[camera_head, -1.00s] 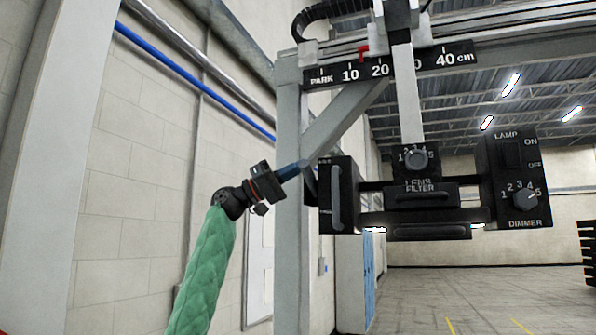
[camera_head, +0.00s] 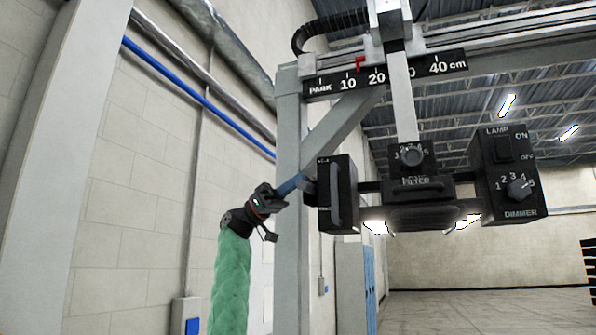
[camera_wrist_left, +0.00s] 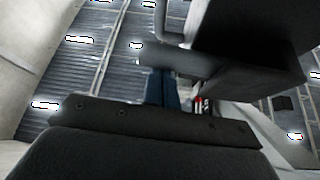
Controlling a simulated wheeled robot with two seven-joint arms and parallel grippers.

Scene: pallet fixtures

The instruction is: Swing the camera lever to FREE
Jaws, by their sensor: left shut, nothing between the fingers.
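The black camera box (camera_head: 337,194) hangs at the left end of the bar, with an upright grey handle on its front. A small dark piece, apparently the camera lever (camera_head: 309,187), sticks out from its left side; its label is too small to read. My left gripper (camera_head: 299,181) has its blue fingers shut and empty, with the tips at or very near this piece. In the left wrist view the blue fingers (camera_wrist_left: 161,85) point up towards a dark grey bar (camera_wrist_left: 175,57) under the box. I cannot tell whether they touch it. My right gripper is not in view.
A filter unit with a dial (camera_head: 411,156) and a lamp box with a dimmer knob (camera_head: 517,188) hang to the right. A grey post (camera_head: 290,240) stands behind my left gripper. A scale rail (camera_head: 387,73) runs above.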

